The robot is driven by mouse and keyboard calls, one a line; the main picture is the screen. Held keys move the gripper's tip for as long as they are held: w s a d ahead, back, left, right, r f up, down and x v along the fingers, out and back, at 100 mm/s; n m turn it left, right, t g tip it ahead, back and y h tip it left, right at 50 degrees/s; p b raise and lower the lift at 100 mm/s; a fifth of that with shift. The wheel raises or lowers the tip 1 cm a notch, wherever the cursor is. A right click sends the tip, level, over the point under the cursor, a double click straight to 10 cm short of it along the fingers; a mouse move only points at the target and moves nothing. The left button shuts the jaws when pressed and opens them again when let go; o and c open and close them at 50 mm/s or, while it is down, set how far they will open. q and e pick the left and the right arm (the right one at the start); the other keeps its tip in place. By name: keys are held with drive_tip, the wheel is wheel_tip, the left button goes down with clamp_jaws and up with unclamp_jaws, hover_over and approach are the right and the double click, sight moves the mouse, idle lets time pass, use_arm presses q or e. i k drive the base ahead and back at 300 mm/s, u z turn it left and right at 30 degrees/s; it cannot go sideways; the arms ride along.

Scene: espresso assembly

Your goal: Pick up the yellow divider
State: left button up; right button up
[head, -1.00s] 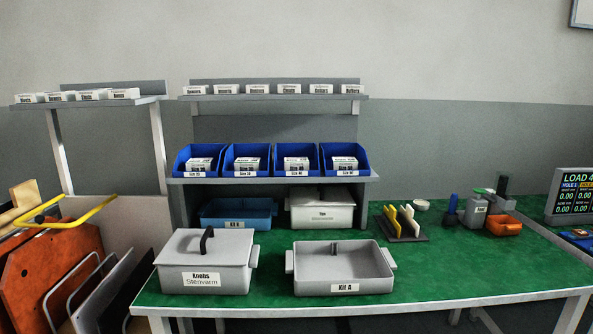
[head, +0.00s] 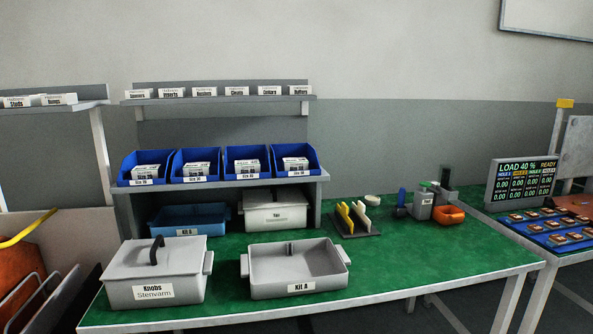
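The yellow divider (head: 345,216) stands upright in a dark slotted rack (head: 362,232) on the green table, right of the shelf unit. A cream divider (head: 360,218) stands beside it in the same rack, on its right. Neither of my grippers shows in the head view.
The open Kit A tray (head: 316,286) and the lidded Knobs bin (head: 152,292) stand at the table's front left. A blue-handled tool (head: 401,198), a grey container (head: 423,207) and an orange bin (head: 449,215) stand right of the rack. The green table (head: 420,255) is clear at front right.

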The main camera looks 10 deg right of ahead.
sight(343, 210)
drive_tip(key=z, duration=2.1)
drive_tip(key=i, duration=1.1)
drive_tip(key=u, duration=0.8)
